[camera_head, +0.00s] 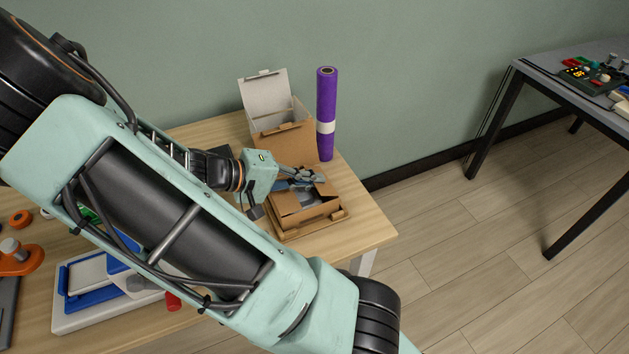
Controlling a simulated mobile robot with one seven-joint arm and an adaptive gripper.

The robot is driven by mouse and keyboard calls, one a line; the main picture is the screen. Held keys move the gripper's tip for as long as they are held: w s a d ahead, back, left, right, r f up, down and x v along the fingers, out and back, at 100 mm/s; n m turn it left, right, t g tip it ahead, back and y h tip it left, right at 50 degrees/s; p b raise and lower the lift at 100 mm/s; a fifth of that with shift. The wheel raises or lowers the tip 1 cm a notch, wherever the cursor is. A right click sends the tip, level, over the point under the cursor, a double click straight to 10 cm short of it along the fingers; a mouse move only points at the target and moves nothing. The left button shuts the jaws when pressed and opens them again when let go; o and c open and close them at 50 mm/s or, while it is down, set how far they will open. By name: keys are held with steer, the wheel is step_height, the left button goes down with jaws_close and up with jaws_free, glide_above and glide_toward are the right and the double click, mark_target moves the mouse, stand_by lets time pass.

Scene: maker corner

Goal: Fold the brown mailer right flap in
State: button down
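The brown mailer (310,216) is a small open cardboard box near the right end of the wooden table. It sits on a flat brown piece, and something grey shows inside it. A flap stands up at its right side (326,189), beside my fingers. My gripper (312,178) reaches in from the left and is over the mailer's back edge, close to the right flap. Whether it touches the flap I cannot tell. The fingers are small and overlap in this view, so their opening is unclear. They partly hide the mailer's back side.
A taller open carton (282,142) with a raised white lid stands behind the mailer. A purple roll (326,105) stands upright at its right. A blue and white tray (90,290) lies at the left front. My arm hides much of the table (358,225). A grey bench (560,68) is far right.

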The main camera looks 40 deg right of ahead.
steer(key=shift+f+h, duration=0.2)
steer(key=shift+h, duration=0.3)
steer(key=c, duration=2.2)
jaws_free()
steer(key=shift+c, duration=0.2)
